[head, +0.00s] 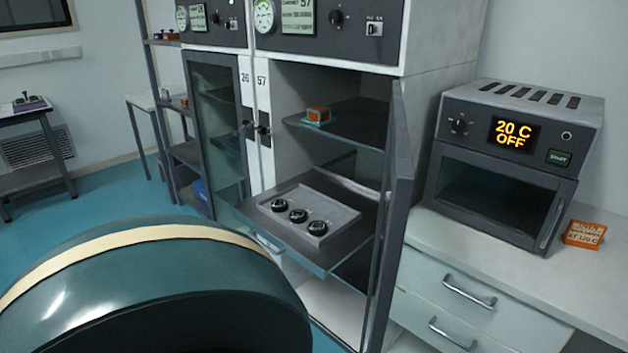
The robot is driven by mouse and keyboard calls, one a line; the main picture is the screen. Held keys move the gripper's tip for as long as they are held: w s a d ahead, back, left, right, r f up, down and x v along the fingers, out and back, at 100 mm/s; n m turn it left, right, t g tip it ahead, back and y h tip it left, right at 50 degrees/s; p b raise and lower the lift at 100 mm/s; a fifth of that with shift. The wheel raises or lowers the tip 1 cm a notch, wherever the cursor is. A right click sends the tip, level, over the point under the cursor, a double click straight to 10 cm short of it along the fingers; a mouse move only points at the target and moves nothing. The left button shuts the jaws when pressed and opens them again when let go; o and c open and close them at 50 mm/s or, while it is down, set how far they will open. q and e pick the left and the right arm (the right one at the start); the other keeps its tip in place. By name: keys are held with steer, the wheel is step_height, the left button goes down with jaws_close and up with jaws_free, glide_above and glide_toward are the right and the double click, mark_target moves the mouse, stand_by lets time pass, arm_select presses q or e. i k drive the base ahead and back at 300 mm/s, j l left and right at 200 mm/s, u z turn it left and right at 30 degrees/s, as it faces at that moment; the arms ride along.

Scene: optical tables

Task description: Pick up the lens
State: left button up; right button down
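Three small round dark pieces with light centres, which look like lenses, sit in a row in a grey tray: a left one (279,205), a middle one (298,215) and a right one (318,227). The tray (345,217) rests on a pulled-out shelf (343,252) of the open cabinet. I cannot tell which of the three the task names. Neither of my grippers shows in the head view. A large teal rounded body with a cream band, seemingly part of me, fills the lower left.
The cabinet door (402,165) stands open on the right of the shelf. An oven (509,170) reading "20 C OFF" and an orange sign (584,234) stand on the right counter (480,251).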

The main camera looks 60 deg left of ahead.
mark_target(279, 205)
steer(key=k+j+u, duration=0.1)
steer(key=k+j, duration=0.15)
steer(key=k+j+u, duration=0.1)
steer(key=j, duration=0.35)
steer(key=j+u, duration=0.45)
steer(key=j, duration=0.65)
steer(key=i+j+u, duration=0.15)
steer(key=i+j, duration=0.15)
steer(key=i, duration=0.15)
steer(key=i+j+u, duration=0.2)
steer(key=i, duration=0.25)
steer(key=j, duration=0.1)
